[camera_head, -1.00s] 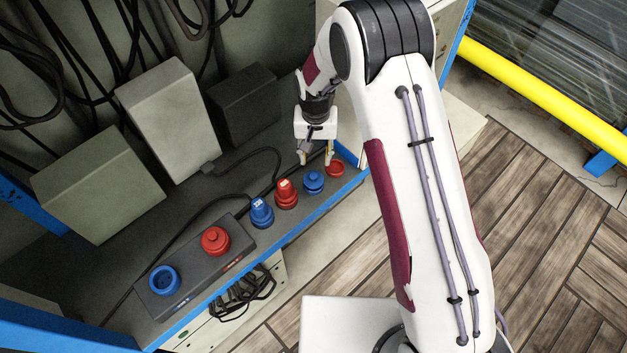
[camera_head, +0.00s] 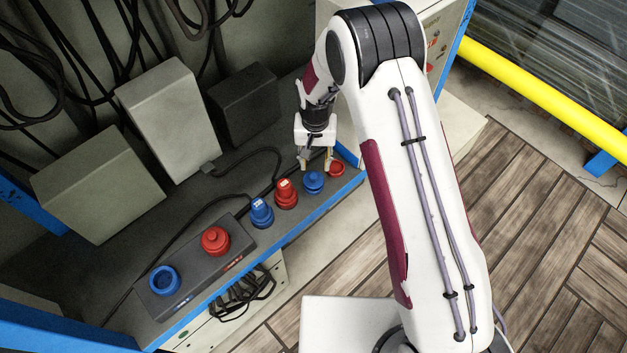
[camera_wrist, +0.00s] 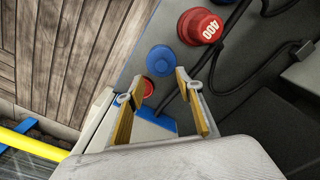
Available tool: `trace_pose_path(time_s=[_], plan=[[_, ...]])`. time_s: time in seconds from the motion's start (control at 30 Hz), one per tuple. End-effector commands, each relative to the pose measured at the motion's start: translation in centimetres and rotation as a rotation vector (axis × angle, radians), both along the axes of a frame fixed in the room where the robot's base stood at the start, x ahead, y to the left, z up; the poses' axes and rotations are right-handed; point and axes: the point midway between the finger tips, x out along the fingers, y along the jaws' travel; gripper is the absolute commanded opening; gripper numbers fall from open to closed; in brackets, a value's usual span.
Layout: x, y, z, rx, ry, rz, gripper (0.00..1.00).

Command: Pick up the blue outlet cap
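The low round blue outlet cap (camera_head: 314,183) stands on the dark shelf near its front edge, between a red cap and a red labelled fitting. It also shows in the wrist view as a blue disc (camera_wrist: 161,62), just beyond the fingertips. My gripper (camera_head: 317,167) hangs over the shelf, just behind the blue cap in the head view. Its two yellow-padded fingers are spread apart, with nothing held between them; the wrist view shows this gap (camera_wrist: 153,85) clearly. The exact height of the fingertips above the shelf is hard to tell.
The red cap (camera_head: 336,168) is close at the right. To the left are the red fitting (camera_head: 286,194), a blue fitting (camera_head: 261,213), and a dark block (camera_head: 190,283) bearing a red piece and a blue ring. A black cable (camera_head: 270,150) runs behind. A blue rail edges the shelf.

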Motion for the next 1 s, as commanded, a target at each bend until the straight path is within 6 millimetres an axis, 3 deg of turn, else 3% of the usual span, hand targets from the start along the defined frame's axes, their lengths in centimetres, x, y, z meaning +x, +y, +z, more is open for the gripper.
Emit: trace_pose_path(time_s=[0.27,0.73,1.0], plan=[[-0.1,0.1,-0.5,-0.001,0.002,0.000,0.36],[-0.6,0.4,-4.7,0.000,0.002,0.000,0.36],[-0.6,0.5,-5.2,0.001,0.001,0.000,0.36]])
